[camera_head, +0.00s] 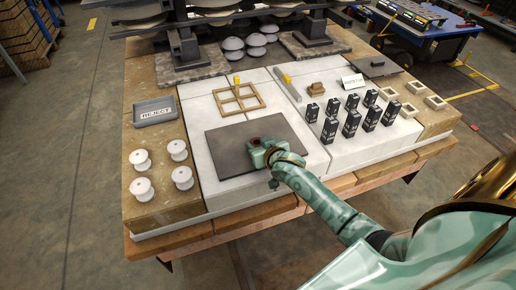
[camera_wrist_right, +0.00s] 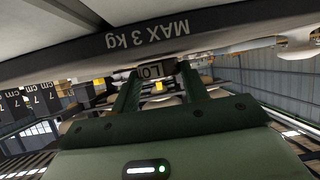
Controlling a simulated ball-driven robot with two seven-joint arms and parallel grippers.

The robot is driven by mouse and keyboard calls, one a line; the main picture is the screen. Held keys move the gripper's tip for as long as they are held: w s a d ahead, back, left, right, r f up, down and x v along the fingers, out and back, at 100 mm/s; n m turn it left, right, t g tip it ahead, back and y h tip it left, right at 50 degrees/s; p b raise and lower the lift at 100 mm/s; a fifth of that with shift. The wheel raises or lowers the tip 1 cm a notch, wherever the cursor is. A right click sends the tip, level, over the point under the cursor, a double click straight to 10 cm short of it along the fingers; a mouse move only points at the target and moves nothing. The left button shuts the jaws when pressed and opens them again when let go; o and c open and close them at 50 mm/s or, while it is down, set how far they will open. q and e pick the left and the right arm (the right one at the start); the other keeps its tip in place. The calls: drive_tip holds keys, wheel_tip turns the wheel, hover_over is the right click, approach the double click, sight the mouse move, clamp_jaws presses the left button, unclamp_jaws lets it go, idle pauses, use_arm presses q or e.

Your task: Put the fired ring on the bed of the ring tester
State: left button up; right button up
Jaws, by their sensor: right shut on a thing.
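My right gripper (camera_head: 263,148) is low over the front part of a dark flat slab (camera_head: 228,148). In the right wrist view its two fingers (camera_wrist_right: 158,90) are shut on a small dark thing with a pale label (camera_wrist_right: 152,70). My fingers hide much of it in the head view, where only a dark reddish patch shows. A dark edge marked "MAX 3 kg" (camera_wrist_right: 147,38) crosses the wrist view close to the fingertips; whether the held thing touches the slab I cannot tell. I cannot single out the fired ring or the tester bed for certain. My left gripper is not in view.
A wooden grid frame (camera_head: 237,99) lies behind the slab. White spools (camera_head: 141,160) and a REJECT tray (camera_head: 154,112) are on the left. Several black boxes (camera_head: 351,123) and pale square frames (camera_head: 408,110) stand on the right. Racks (camera_head: 186,45) rise at the back.

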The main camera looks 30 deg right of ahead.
drive_tip(key=shift+f, duration=0.15)
drive_tip(key=shift+f, duration=0.1)
drive_tip(key=o, duration=1)
